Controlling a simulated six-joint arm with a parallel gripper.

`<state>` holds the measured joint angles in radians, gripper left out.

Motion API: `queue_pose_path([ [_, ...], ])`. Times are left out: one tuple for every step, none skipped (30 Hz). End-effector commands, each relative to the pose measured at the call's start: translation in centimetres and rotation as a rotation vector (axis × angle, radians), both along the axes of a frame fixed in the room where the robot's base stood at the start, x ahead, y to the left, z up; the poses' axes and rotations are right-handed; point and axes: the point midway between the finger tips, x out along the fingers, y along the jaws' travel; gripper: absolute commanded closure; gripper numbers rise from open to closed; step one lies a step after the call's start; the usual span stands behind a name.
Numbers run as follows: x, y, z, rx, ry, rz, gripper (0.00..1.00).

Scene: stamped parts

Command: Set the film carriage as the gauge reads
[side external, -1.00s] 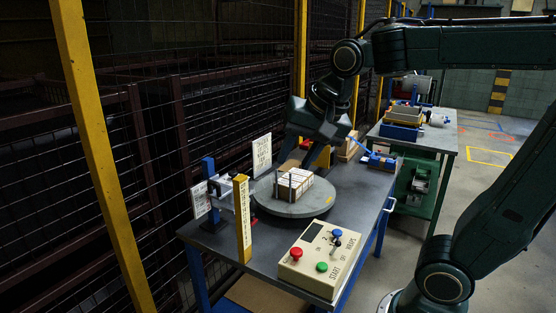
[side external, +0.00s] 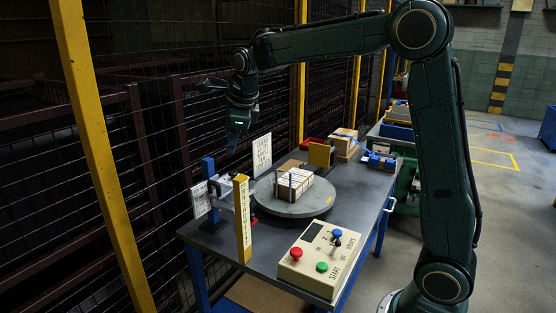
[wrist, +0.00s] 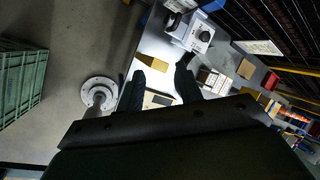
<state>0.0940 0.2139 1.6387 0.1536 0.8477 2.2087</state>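The film carriage (side external: 225,186), a small pale grey unit, sits by a blue upright post (side external: 208,178) at the table's left end. In the wrist view a pale unit with a round dark-centred face (wrist: 204,36) lies beyond my fingertips; it looks like this carriage. A yellow post (side external: 243,222) with a white marked strip stands in front of it. Its markings are too small to read, and I cannot tell which thing is the gauge. My gripper (side external: 237,142) hangs above and behind the carriage, apart from it. In the wrist view its fingers (wrist: 168,67) are spread and empty.
A round turntable (side external: 312,207) carries white-topped boxes (side external: 292,186). A control box (side external: 318,258) with red, green and blue knobs stands at the front. White placards (side external: 262,155) stand upright behind. Mesh fencing runs along the left.

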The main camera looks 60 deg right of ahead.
Motion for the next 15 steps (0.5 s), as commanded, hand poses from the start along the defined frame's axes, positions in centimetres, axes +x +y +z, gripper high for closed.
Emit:
queue_pose_path([
  [1.1,-0.4,-0.6,0.025,-0.005,-0.068,0.64],
  [1.7,-0.6,-0.9,0.042,-0.01,-0.11,0.64],
  [2.4,-0.9,-1.3,0.063,-0.017,-0.167,0.64],
  [3.0,-1.1,-1.6,0.079,-0.022,-0.21,0.64],
  [3.5,-1.3,-2.0,0.094,-0.027,-0.251,0.64],
  [4.2,-1.6,-2.4,0.114,-0.035,-0.305,0.64],
  [4.7,-1.7,-2.7,0.128,-0.04,-0.343,0.64],
  [5.1,-1.9,-3.0,0.141,-0.045,-0.378,0.64],
  [5.7,-2.1,-3.3,0.158,-0.051,-0.422,0.64],
  [6.0,-2.3,-3.6,0.169,-0.056,-0.453,0.64],
  [6.4,-2.4,-3.8,0.179,-0.059,-0.481,0.64],
  [6.8,-2.6,-4.1,0.192,-0.066,-0.513,0.64],
  [7.0,-2.7,-4.3,0.199,-0.068,-0.533,0.64],
  [7.2,-2.8,-4.4,0.205,-0.071,-0.551,0.64],
  [7.4,-2.9,-4.5,0.213,-0.074,-0.57,0.64],
])
